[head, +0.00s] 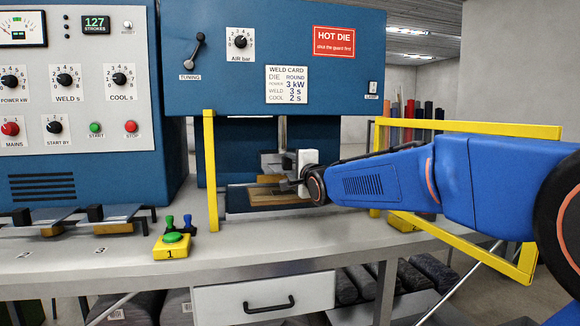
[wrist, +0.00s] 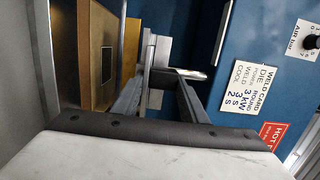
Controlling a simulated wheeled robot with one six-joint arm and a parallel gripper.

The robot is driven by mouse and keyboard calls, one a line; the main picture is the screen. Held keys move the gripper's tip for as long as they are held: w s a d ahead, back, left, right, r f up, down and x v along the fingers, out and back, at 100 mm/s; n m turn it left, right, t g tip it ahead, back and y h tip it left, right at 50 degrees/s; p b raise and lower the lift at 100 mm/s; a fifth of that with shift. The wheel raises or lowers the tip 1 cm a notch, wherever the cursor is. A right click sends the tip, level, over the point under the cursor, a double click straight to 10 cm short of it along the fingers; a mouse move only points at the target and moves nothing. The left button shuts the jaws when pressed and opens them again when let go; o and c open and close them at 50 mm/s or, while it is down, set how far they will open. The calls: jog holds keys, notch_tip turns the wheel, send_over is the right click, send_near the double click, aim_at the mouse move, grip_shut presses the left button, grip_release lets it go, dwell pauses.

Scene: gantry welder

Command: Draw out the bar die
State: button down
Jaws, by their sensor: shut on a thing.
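The bar die (head: 270,179) is in the welder's opening, a grey plate with a brass bar along its underside, above the lower bed (head: 240,204). Its brass edge also shows in the wrist view (wrist: 130,45). My gripper (head: 287,185) reaches in from the right, at the die's front. In the wrist view its two fingers (wrist: 163,80) close in on the die's front end. It is shut on the die; the exact grip spot is partly hidden by the fingers.
The yellow guard (head: 470,129) stands swung open at right, behind and below my arm. A yellow post (head: 210,170) borders the opening at left. Other dies (head: 115,217) lie on a rack at left. A green-button box (head: 172,246) stands on the bench front. The weld card (head: 287,84) reads ROUND.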

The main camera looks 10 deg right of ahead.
jog(key=s, duration=1.3)
dwell(2.3)
dwell(0.3)
